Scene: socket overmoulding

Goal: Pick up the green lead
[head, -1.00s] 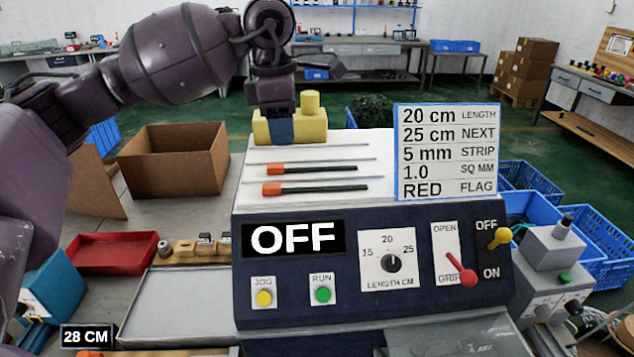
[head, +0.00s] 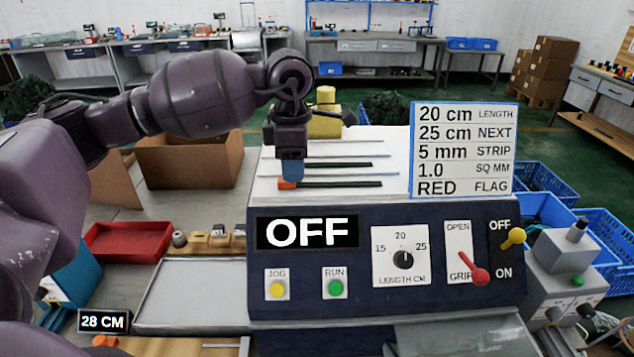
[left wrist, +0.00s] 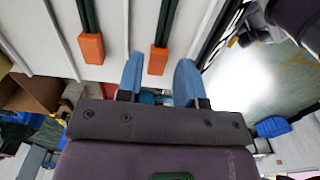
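Two dark green leads with orange ends lie on the white sloped top of the machine. The front green lead (head: 340,184) has its orange end (head: 287,184) just below my left gripper (head: 291,170). The rear green lead (head: 345,165) has its left end hidden behind the gripper. In the left wrist view the blue fingers of my left gripper (left wrist: 158,80) are apart and empty. One orange end (left wrist: 158,61) shows between and just beyond the fingertips; the other orange end (left wrist: 91,48) lies to the left. My right gripper is not seen.
Pale bare wires (head: 330,155) lie behind the green leads. A yellow block (head: 325,122) stands at the back of the machine. The order sign (head: 463,150) stands at the right. An open cardboard box (head: 190,165) and a red tray (head: 125,243) are at the left.

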